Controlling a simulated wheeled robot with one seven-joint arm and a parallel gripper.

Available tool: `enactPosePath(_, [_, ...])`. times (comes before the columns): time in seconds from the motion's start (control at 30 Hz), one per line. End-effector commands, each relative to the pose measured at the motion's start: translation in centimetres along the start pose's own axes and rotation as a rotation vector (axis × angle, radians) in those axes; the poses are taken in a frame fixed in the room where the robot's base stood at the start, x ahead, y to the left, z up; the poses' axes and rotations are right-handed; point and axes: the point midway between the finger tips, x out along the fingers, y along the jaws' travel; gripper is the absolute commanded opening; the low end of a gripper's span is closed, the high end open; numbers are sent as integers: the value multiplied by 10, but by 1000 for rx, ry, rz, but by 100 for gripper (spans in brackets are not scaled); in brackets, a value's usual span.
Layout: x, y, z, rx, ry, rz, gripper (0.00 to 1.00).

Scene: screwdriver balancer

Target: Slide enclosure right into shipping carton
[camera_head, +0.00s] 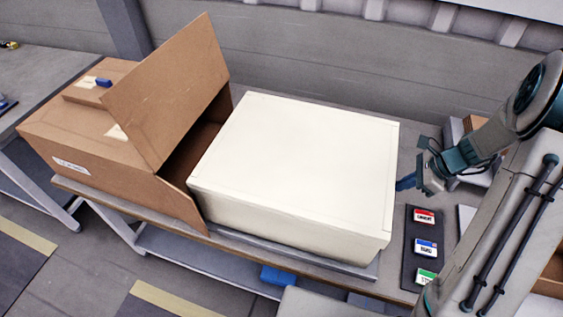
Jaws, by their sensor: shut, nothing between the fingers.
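The enclosure (300,160) is a large cream-white box lying flat on the bench. Its left end is at the mouth of the shipping carton (110,145), a brown cardboard box on its side with the opening facing right. One big flap (175,95) stands up and hides part of the opening, so I cannot tell how far the enclosure's far left corner reaches in. My gripper (405,183) is at the enclosure's right side, shut, with blue fingertips pointing left at that face. The tips look very close to it or touching; I cannot tell which.
A dark strip with red, blue and green labelled blocks (426,248) lies right of the enclosure near the front edge. A blue item (278,277) sits on the shelf below. A grey wall (350,75) runs behind. A second table (50,80) stands at left.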

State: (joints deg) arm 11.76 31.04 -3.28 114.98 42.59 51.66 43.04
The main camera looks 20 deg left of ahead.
Motion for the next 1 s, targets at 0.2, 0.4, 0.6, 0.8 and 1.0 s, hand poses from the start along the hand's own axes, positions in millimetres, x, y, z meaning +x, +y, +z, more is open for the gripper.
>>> enactPosePath(0.2, [8,0,13,-3,0,2,0])
enactPosePath(0.4, [19,1,32,-3,-2,4,0])
enactPosePath(0.6, [30,0,49,-5,-2,4,0])
enactPosePath(0.8, [40,0,66,-4,-2,2,0])
enactPosePath(1.0, [50,1,83,-4,-2,3,0])
